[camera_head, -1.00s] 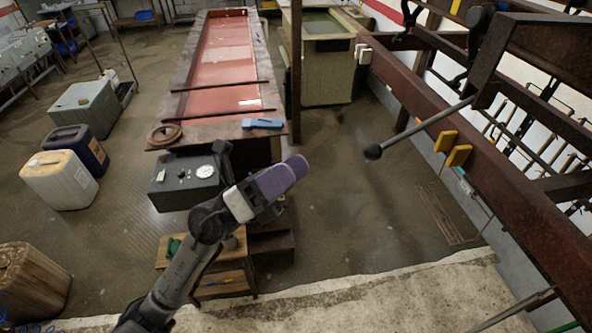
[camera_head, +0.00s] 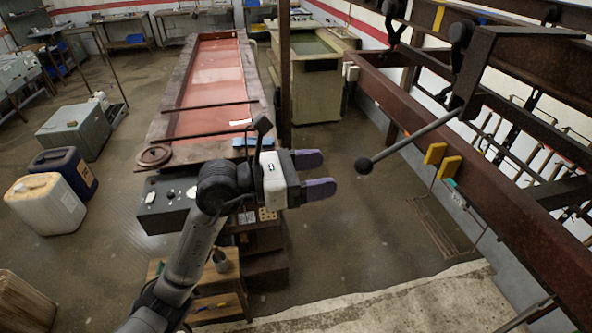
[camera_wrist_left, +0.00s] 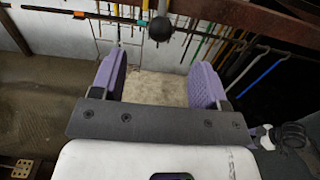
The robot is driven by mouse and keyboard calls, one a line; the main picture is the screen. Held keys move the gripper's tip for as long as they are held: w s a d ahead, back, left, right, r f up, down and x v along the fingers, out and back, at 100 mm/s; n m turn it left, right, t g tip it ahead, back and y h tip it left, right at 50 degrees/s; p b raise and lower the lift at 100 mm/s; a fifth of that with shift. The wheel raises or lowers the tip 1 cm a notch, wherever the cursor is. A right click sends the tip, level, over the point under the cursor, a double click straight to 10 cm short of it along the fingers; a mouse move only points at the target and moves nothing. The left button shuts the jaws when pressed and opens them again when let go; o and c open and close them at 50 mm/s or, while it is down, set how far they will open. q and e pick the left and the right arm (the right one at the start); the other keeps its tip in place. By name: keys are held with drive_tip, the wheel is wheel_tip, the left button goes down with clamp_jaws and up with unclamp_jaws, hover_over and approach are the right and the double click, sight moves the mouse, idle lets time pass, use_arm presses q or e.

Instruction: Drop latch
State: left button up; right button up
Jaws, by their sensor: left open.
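The latch is a grey lever with a round black knob (camera_head: 364,166), sloping down to the left from a pivot on a rusty bracket (camera_head: 474,75) on the rack rail. My left gripper (camera_head: 322,174) is open and empty, its purple fingers pointing right toward the knob, a short gap away in the picture. In the left wrist view the knob (camera_wrist_left: 160,29) appears beyond and between the two purple fingertips (camera_wrist_left: 160,75), not touching them. My right gripper is not in view.
A rusty beam (camera_head: 480,175) with yellow blocks (camera_head: 443,160) runs down the right side. A long red-lined trough (camera_head: 212,85) stands behind my left arm, with a grey control box (camera_head: 165,203) at its near end. Floor (camera_head: 335,225) below the knob is clear.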

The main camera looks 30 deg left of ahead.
sight(364, 166)
use_arm(q)
drive_tip(key=p+x, duration=0.1)
drive_tip(key=x, duration=0.7)
drive_tip(key=shift+w+d, duration=0.25)
drive_tip(key=shift+d, duration=0.1)
drive_tip(key=c, duration=0.8)
drive_tip(key=shift+c, duration=0.2)
